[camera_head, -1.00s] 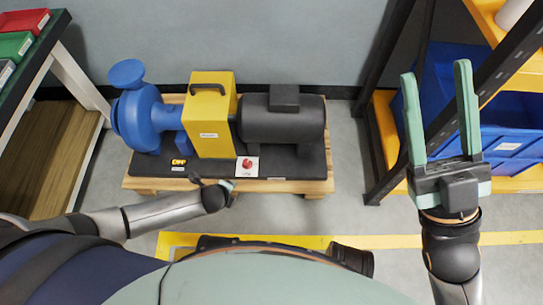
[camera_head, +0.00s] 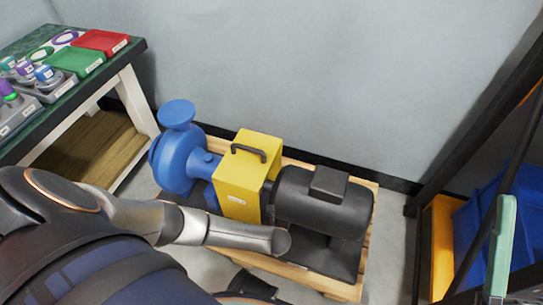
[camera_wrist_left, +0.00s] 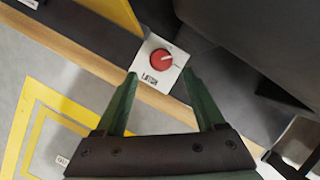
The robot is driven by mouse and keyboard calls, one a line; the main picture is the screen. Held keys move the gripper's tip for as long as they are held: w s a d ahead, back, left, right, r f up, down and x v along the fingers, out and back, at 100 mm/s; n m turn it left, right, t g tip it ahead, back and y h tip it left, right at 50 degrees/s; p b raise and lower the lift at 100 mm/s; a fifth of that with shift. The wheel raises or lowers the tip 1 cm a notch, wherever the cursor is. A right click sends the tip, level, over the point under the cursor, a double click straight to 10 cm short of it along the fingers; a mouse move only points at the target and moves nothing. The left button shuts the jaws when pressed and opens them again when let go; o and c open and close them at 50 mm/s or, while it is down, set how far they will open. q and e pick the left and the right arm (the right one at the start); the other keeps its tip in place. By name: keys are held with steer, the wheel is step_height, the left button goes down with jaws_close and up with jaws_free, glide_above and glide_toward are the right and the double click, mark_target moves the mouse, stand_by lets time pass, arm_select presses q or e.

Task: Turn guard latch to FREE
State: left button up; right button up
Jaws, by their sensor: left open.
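The guard latch is a red round knob (camera_wrist_left: 162,59) on a white plate (camera_wrist_left: 151,77) lettered LATCH, in the left wrist view. A pale pointer line on the knob points up and right in that view; its position marks are too small to read. My left gripper (camera_wrist_left: 160,76) is open, its green fingertips at either side of the plate's near part, with the knob just beyond them. I cannot tell whether they touch anything. In the head view my left arm hides the latch and this gripper. One finger of my right gripper (camera_head: 503,245) shows at the right edge, standing alone.
The yellow guard (camera_head: 243,180) stands between the blue pump (camera_head: 178,165) and the dark motor (camera_head: 315,205) on a wooden pallet (camera_head: 372,200). A bench (camera_head: 140,44) with trays is at left. A rack (camera_head: 440,235) with a blue bin is at right.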

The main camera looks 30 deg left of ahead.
arm_select(q)
steer(key=b+x, duration=0.3)
steer(key=x, duration=0.3)
steer(key=shift+w+f+b, duration=0.1)
steer(key=shift+b, duration=0.2)
arm_select(e)
steer(key=shift+n+g, duration=0.3)
steer(key=f, duration=0.5)
steer(key=shift+w+a, duration=0.15)
steer(key=shift+a, duration=0.2)
arm_select(q)
steer(key=shift+c, duration=0.3)
jaws_close()
